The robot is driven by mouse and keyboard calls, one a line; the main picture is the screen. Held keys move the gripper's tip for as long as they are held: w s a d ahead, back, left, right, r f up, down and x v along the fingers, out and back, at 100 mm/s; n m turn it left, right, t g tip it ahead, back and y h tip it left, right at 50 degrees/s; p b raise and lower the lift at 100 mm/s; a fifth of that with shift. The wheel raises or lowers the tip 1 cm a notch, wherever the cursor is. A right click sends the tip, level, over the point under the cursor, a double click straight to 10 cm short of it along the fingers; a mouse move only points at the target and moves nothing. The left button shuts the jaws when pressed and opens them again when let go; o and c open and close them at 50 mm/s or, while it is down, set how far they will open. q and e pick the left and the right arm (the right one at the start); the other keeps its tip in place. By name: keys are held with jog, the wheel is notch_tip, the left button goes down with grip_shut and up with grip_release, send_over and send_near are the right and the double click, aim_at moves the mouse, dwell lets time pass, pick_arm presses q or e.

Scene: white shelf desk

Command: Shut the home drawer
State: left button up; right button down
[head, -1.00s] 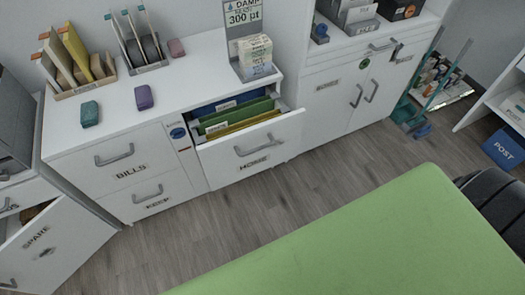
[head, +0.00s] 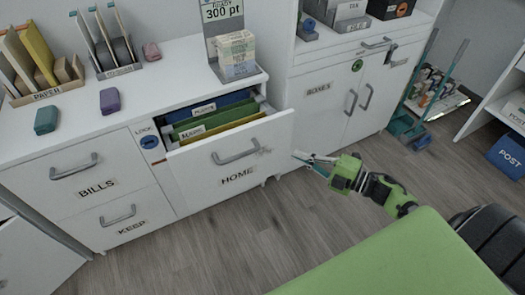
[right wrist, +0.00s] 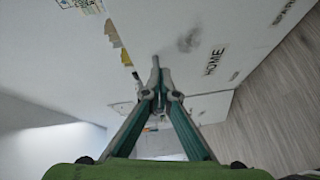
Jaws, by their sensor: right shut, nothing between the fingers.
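The home drawer (head: 205,160) is pulled out of the white cabinet, with blue, green and yellow folders standing inside. Its front carries a grey bar handle and the label HOME. My right gripper (head: 303,157) is beside the right end of the drawer front, its fingers shut and empty. In the right wrist view the fingertips (right wrist: 156,64) are together, and the white drawer front (right wrist: 205,65) with the HOME label lies beyond them. I cannot tell whether they touch it. My left gripper is out of view.
A LOCK panel (head: 148,142) is beside the home drawer. Wooden floor (head: 225,250) in front is clear.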

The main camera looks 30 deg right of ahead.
jog(key=s+a+r+n+g+y+b, duration=0.1)
jog(key=s+a+r+n+g+y, duration=0.1)
jog(key=a+r+n+y, duration=0.25)
send_near(242, 134)
jog(key=shift+n+h, duration=0.35)
jog(key=shift+n, duration=0.1)
jog(key=w+a, duration=0.1)
jog(key=a, duration=0.2)
jog(key=w+a, duration=0.1)
jog(key=shift+w+a+r, duration=0.3)
jog(key=shift+w+r, duration=0.05)
jog(key=shift+r, duration=0.05)
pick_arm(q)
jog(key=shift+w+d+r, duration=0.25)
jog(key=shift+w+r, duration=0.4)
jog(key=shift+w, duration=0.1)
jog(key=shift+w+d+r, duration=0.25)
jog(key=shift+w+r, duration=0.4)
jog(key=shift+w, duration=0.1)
pick_arm(e)
jog(key=shift+w, duration=0.55)
